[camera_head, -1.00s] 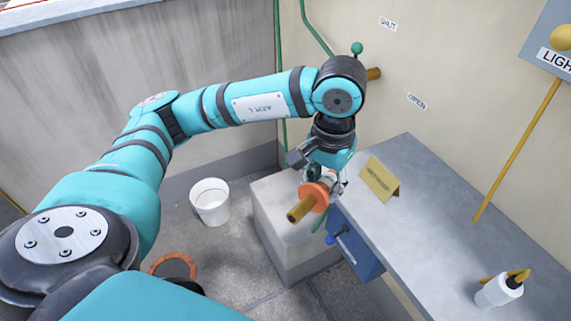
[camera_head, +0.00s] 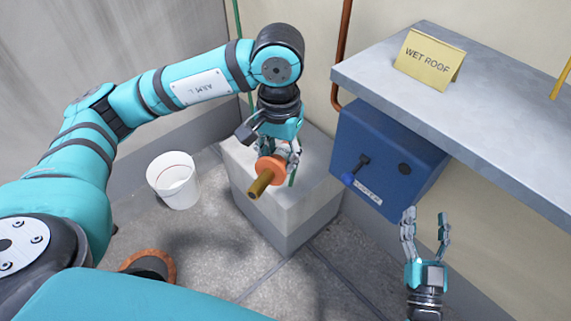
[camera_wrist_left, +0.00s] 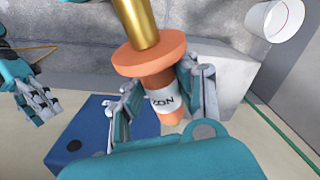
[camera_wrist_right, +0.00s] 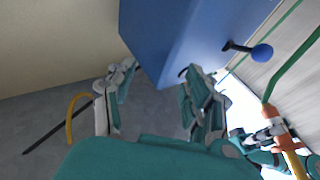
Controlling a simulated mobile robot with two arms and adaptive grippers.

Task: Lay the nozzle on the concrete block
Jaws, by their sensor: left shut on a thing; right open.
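The nozzle (camera_head: 265,178) has an orange body with a round flange and a brass tip. My left gripper (camera_head: 278,160) is shut on its orange body, and the tip points down towards the camera. In the left wrist view the nozzle (camera_wrist_left: 160,80) sits between both fingers, with a partly covered label. The concrete block (camera_head: 290,225) is a grey cube on the floor, right under the nozzle in the head view; I cannot tell whether they touch. My right gripper (camera_head: 425,235) is open and empty below the blue box; it also shows in the right wrist view (camera_wrist_right: 155,95).
A blue box (camera_head: 385,150) with a blue-knobbed lever hangs under the grey shelf (camera_head: 490,110). A gold "WET ROOF" sign (camera_head: 430,58) stands on the shelf. A white bucket (camera_head: 175,182) stands left of the block. An orange-rimmed round thing (camera_head: 152,264) lies on the floor.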

